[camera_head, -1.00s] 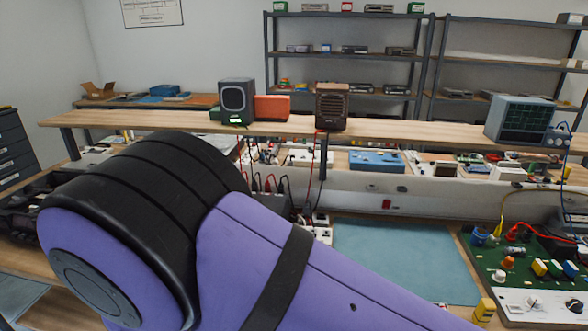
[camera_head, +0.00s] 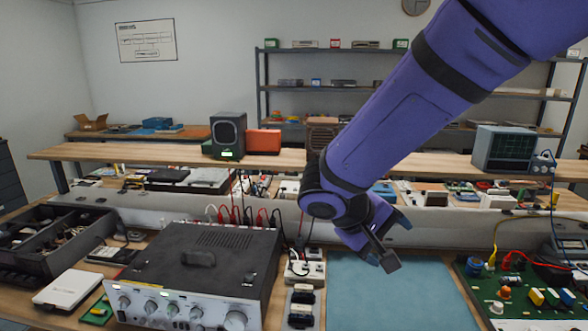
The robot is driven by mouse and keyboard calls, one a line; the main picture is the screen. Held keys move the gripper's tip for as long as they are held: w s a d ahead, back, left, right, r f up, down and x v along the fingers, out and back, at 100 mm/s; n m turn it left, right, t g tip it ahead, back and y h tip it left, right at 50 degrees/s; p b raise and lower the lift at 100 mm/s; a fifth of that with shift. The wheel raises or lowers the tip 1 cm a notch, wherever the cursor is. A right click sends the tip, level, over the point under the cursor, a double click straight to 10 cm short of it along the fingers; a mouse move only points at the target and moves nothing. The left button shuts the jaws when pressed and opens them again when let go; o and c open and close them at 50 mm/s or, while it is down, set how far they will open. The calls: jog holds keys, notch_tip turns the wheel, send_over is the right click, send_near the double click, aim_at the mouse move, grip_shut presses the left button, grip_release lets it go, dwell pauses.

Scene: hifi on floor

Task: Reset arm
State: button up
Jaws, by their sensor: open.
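My purple arm (camera_head: 400,125) reaches in from the upper right and slopes down to the left. My gripper (camera_head: 388,262) hangs at its end, above the blue-green mat (camera_head: 395,300) on the workbench. It is open, with nothing seen between its fingers, and it appears apart from the mat. The arm hides part of the raised shelf, part of the brown speaker (camera_head: 322,133) and part of the rack behind.
A black amplifier (camera_head: 200,265) with knobs stands left of the mat. A green circuit board (camera_head: 515,290) lies right of it. A raised wooden shelf (camera_head: 90,152) bears a black speaker (camera_head: 228,134) and an oscilloscope (camera_head: 502,148). The mat is clear.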

jog(key=s+d+r+m+t+y, duration=0.1)
jog(key=s+d+r+m+y, duration=0.1)
jog(key=s+d+r+y, duration=0.2)
jog(key=s+d+r+m+t+y, duration=0.1)
jog(key=s+d+r+y, duration=0.3)
jog(key=s, duration=0.9)
jog(key=shift+s+d+r+m+y, duration=0.25)
jog(key=shift+d+r+m, duration=0.25)
jog(key=shift+d+r, duration=1.85)
jog(key=shift+d+f, duration=0.45)
